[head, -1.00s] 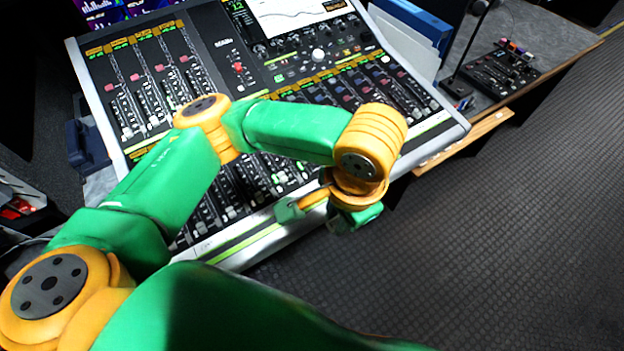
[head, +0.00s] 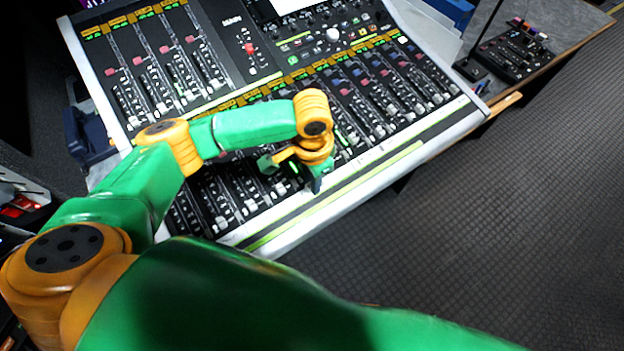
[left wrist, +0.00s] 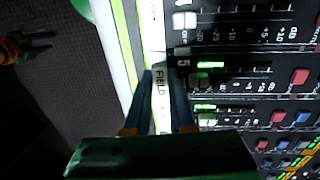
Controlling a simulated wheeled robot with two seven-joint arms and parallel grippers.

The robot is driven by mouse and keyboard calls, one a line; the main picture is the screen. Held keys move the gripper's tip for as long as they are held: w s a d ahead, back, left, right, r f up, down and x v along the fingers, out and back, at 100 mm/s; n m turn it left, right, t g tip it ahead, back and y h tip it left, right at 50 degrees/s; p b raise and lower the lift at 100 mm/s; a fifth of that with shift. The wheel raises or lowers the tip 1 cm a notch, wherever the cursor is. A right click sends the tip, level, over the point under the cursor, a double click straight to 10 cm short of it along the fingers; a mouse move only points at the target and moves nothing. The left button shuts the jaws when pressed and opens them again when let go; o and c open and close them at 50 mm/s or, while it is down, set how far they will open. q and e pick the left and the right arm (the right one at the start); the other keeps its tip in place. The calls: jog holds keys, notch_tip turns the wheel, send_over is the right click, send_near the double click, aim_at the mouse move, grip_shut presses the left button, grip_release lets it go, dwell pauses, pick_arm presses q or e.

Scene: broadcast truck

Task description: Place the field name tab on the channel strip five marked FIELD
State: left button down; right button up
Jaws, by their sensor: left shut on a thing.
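The field name tab (left wrist: 160,88), a small white piece reading FIELD, is between the fingers of my left gripper (left wrist: 162,80) in the left wrist view. The gripper is shut on it. The tab is over the pale label band along the mixer's front edge, beside the channel strip marked 5 (left wrist: 230,72). I cannot tell whether it touches the band. In the head view my left gripper (head: 317,182) is low over the front part of the mixing console (head: 350,195), and the tab is too small to make out.
Rows of faders and buttons lie close to the gripper. A yellow-green stripe (head: 395,160) runs along the console's front edge, with dark patterned floor (head: 480,230) beyond. A small black control unit (head: 512,52) stands on a side table at the upper right.

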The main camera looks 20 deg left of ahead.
pick_arm(q)
jog(key=shift+d+f, duration=0.2)
jog(key=shift+f, duration=0.1)
jog(key=c, duration=0.8)
grip_release()
jog(key=shift+a, duration=0.1)
jog(key=shift+o, duration=0.2)
notch_tip(320, 180, up, 12)
